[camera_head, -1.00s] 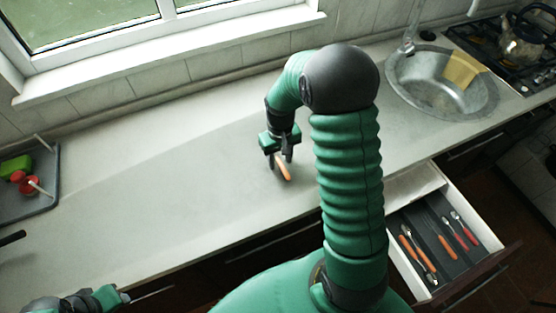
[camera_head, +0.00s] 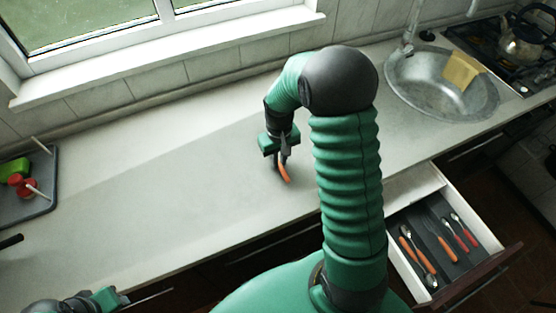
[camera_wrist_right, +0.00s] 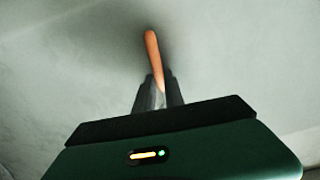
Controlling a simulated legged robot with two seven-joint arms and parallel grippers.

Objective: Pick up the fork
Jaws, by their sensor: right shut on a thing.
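An orange-handled utensil (camera_head: 285,173), which I take to be the fork, is at the middle of the counter. My right gripper (camera_head: 280,158) is shut on it. In the right wrist view the orange handle (camera_wrist_right: 152,55) sticks out beyond the closed fingers (camera_wrist_right: 157,92); the utensil's head is hidden. I cannot tell whether it touches the counter. My left gripper (camera_head: 122,297) is at the lower left edge, far from the utensil; a thin grey piece extends from it, and its jaws are unclear.
An open drawer (camera_head: 403,269) at lower right holds several utensils with orange and red handles. A sink (camera_head: 420,95) with a yellow cloth (camera_head: 461,70) and a stove with a kettle (camera_head: 520,38) are at the upper right. A grey tray (camera_head: 38,207) stands at left. The counter between is clear.

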